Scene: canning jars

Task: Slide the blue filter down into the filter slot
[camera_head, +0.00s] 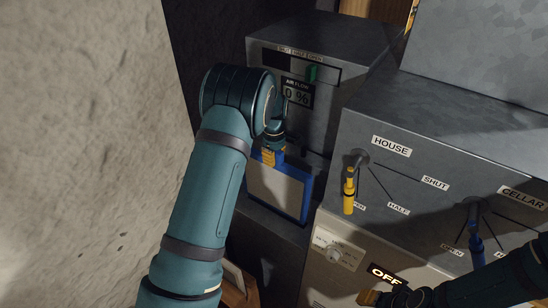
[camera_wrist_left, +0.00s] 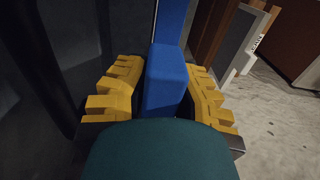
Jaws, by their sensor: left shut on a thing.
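The blue filter (camera_head: 309,190), a blue frame around a pale panel, stands upright in front of the grey air-flow unit (camera_head: 345,48). My left gripper (camera_head: 272,156) is shut on the filter's blue handle at its top edge. In the left wrist view the handle (camera_wrist_left: 166,82) sits between the yellow fingers. I cannot make out the filter slot; my left arm and the filter cover part of the unit's front. I cannot tell whether the filter's lower edge is inside anything. My right gripper (camera_head: 370,298) is at the bottom right, with only a yellow fingertip clear.
The unit's display (camera_head: 297,95) reads 0 %, with a green slider (camera_head: 312,72) above it. At right is a grey valve box with a yellow lever (camera_head: 349,190) and a blue lever (camera_head: 477,250). Below it, a display (camera_head: 384,275) reads OFF. A rough wall (camera_head: 80,130) stands at left.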

